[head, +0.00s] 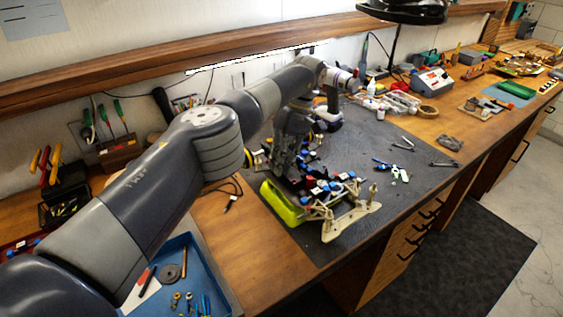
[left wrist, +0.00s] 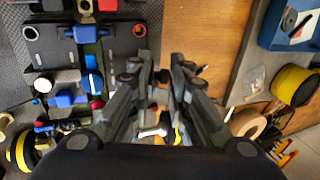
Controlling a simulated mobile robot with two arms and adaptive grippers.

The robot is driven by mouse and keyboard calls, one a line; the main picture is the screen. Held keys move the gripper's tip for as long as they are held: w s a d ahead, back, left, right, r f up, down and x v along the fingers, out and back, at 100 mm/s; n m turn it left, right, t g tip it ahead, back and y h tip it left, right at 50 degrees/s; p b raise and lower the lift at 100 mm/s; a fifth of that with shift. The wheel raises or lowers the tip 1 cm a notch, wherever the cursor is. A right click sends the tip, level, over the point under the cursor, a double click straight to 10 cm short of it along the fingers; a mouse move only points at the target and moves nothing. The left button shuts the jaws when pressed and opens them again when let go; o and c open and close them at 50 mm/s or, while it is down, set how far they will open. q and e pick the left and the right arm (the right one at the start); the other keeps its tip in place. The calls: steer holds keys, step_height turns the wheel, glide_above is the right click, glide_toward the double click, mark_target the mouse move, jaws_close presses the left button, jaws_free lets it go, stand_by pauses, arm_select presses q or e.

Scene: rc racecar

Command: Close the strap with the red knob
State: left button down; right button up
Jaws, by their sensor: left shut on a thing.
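My left gripper (head: 284,172) is low over the left end of the car chassis assembly, near a yellow-green shell part (head: 281,204). In the left wrist view its two dark fingers (left wrist: 159,72) are close together, with a small dark piece between them that I cannot identify clearly. A dark chassis plate (left wrist: 60,47) with blue knobs (left wrist: 84,33) lies to the left of the fingers. A red-rimmed round part (left wrist: 139,30) sits on its edge, just above the left finger. I cannot tell which red part is the strap's knob. The strap itself is not clear. My right gripper is not in view.
A beige stand (head: 350,217) is at the chassis's front. Small loose parts and tools (head: 392,171) lie on the dark mat (head: 403,205) to the right. A blue tray (head: 190,258) is at the front left. Bare wood (head: 240,232) lies between tray and mat.

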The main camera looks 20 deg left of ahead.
arm_select(q)
steer(key=shift+r, duration=0.1)
steer(key=c, duration=1.6)
jaws_free()
steer(key=shift+s, duration=0.1)
